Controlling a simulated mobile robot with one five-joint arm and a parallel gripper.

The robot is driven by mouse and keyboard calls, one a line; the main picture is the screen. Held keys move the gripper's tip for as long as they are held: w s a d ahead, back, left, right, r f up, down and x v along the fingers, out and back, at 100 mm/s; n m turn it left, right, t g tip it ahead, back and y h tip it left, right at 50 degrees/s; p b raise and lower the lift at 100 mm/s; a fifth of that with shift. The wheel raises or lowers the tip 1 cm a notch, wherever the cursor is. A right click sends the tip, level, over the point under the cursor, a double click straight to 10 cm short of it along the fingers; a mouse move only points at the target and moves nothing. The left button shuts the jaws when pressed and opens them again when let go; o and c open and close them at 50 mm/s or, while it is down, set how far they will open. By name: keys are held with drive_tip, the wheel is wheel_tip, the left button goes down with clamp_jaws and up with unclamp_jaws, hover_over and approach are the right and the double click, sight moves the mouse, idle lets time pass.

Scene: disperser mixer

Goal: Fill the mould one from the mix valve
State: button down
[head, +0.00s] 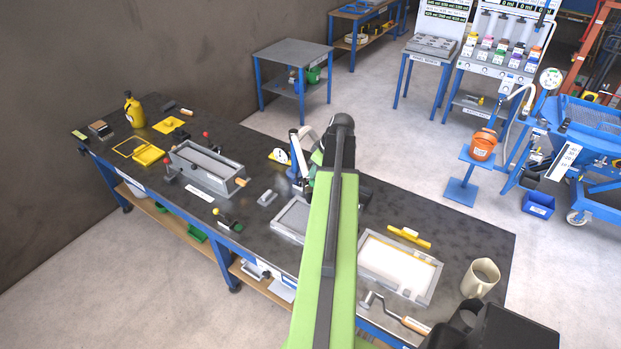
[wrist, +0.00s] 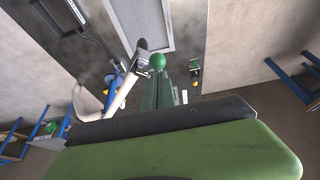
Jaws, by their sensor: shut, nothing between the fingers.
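My gripper (wrist: 166,92) shows in the wrist view as narrow green fingers, shut and empty, beyond the broad green part of my arm. In the head view my green arm reaches over the bench and mostly hides the gripper. A grey metal trough-shaped mould (head: 207,167) lies on the bench at left, apart from my gripper. I cannot read whether it is mould one. I cannot make out the mix valve itself.
The dark bench (head: 255,193) runs across the middle. A blue-and-white upright object (head: 297,152) stands close to my gripper. A framed white tray (head: 398,264), a cream mug (head: 480,278) and a crank handle (head: 398,317) lie at right.

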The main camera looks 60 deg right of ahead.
sight(311, 181)
drive_tip(key=shift+f, duration=0.2)
drive_tip(key=shift+f+b, duration=2.05)
drive_tip(key=shift+b, duration=0.2)
drive_tip(key=shift+r, duration=0.25)
idle(3.0)
drive_tip(key=shift+r+p, duration=0.55)
drive_tip(key=shift+p, duration=0.3)
idle(1.5)
